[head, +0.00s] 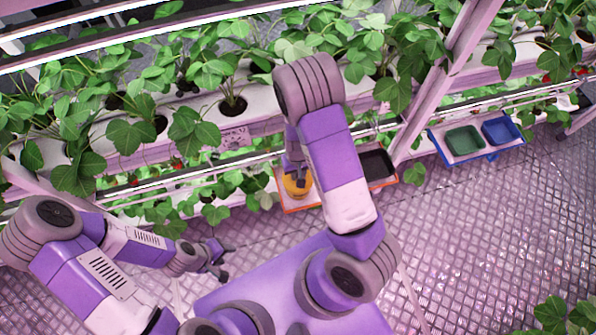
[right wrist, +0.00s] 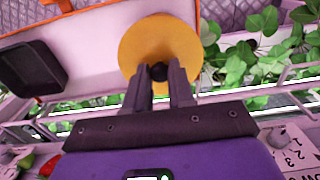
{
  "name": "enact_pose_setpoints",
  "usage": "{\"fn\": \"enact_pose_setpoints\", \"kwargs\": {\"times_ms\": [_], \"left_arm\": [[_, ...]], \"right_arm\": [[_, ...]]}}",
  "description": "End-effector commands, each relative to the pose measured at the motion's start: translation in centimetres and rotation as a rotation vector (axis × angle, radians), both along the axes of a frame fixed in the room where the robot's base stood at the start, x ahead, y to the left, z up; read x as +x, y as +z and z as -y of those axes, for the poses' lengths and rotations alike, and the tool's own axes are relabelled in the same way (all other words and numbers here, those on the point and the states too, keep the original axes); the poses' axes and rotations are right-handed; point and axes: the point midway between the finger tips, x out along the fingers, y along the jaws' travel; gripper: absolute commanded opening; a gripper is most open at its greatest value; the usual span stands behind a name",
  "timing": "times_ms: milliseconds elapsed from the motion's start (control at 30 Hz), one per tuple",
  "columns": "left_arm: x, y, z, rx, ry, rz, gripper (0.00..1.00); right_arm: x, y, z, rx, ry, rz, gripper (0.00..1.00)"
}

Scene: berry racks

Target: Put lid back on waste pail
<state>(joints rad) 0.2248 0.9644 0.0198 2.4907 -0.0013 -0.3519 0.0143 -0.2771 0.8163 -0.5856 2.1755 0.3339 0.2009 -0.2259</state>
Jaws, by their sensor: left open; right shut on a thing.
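The round yellow-orange lid (right wrist: 150,40) has a dark knob (right wrist: 158,71) at its middle. My right gripper (right wrist: 160,78) is shut on this knob, with a finger on each side of it. In the head view the lid (head: 298,188) shows under my right gripper (head: 294,168), over the left part of an orange-edged tray (head: 300,206). The waste pail's body cannot be made out; the lid hides whatever is below it, and I cannot tell whether the lid rests on anything. My left gripper (head: 221,259) is open and empty, out over the floor to the left.
A black bin (head: 377,164) stands in the same tray, right of the lid; it also shows in the right wrist view (right wrist: 32,75). A blue-edged tray with green (head: 465,141) and blue (head: 502,131) bins hangs further right. Plant racks rise behind. The floor at right is clear.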

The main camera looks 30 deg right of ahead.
Motion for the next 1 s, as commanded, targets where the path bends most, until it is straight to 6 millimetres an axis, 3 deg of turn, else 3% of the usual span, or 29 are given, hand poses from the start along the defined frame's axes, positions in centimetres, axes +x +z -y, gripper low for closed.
{"fn": "enact_pose_setpoints", "kwargs": {"times_ms": [333,367,500,533,733,900,1000], "left_arm": [[0.00,0.02,0.00,0.000,0.000,0.000,0.49],[0.00,0.02,0.00,0.000,0.000,0.000,0.49],[0.00,0.02,0.00,0.000,0.000,0.000,0.49],[0.00,0.02,0.00,0.000,0.000,0.000,0.49],[0.00,0.02,0.00,0.000,0.000,0.000,0.49],[0.00,0.02,0.00,0.000,0.000,0.000,0.49],[0.00,0.02,0.00,0.000,0.000,0.000,0.49]], "right_arm": [[0.02,-0.03,0.00,0.000,0.000,0.000,0.00],[0.02,-0.03,0.00,0.000,0.000,0.000,0.28],[0.02,-0.03,0.00,0.000,0.000,0.000,0.49],[0.02,-0.03,0.00,0.000,0.000,0.000,0.53],[0.02,-0.03,0.01,0.000,0.000,0.000,0.53],[0.01,-0.03,0.01,0.000,0.000,0.000,0.79],[0.01,-0.03,0.01,0.000,0.000,0.000,0.79]]}}
